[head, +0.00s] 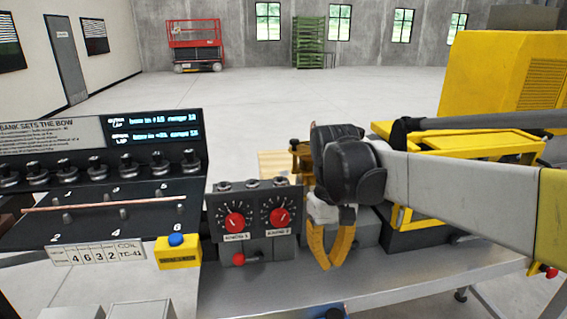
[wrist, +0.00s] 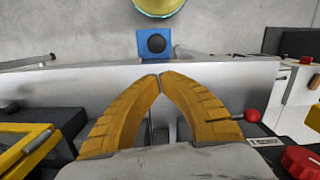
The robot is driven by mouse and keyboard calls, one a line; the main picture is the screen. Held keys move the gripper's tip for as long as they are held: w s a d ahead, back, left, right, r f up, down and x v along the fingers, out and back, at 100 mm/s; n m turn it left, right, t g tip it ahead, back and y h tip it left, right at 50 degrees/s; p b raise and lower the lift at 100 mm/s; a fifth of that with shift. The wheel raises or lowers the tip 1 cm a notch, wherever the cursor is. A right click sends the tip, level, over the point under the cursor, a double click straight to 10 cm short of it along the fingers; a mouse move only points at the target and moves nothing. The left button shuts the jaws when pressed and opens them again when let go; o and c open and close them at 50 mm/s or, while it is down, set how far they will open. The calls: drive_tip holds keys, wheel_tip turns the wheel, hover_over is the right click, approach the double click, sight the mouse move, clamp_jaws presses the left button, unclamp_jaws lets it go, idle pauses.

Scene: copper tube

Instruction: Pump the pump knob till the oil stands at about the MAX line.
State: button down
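My gripper (head: 328,266) hangs over the front part of the bench, its yellow fingers pointing down. In the wrist view my gripper (wrist: 160,77) has its fingertips together with nothing between them. A black round knob on a blue square base (wrist: 140,40) lies beyond the bench edge, apart from the fingertips; it may be the pump knob. A bit of this blue part shows at the bottom of the head view (head: 336,313). A round thing with a yellow rim (wrist: 160,7) is cut off above it. I cannot make out any oil level or MAX line.
A control box with two red dials (head: 258,215) and a red-knobbed lever (head: 238,259) stands left of my gripper. A yellow box with a blue button (head: 177,250) is farther left. Yellow machinery (head: 500,90) stands behind right. The bench front (head: 420,275) is clear.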

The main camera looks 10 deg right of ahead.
sight(334, 313)
drive_tip(key=p, duration=0.4)
drive_tip(key=s+f+p, duration=0.1)
drive_tip(key=p, duration=0.2)
drive_tip(key=s+p, duration=0.1)
drive_tip(key=p, duration=0.3)
drive_tip(key=s+f+p, duration=0.1)
drive_tip(key=p, duration=0.2)
drive_tip(key=shift+s+d+f, duration=0.15)
drive_tip(key=shift+d+f, duration=0.15)
drive_tip(key=shift+f, duration=0.15)
drive_tip(key=shift+f, duration=0.1)
drive_tip(key=f+b, duration=0.1)
drive_tip(key=f, duration=0.1)
drive_tip(key=f+b, duration=0.4)
drive_tip(key=shift+s+f, duration=0.4)
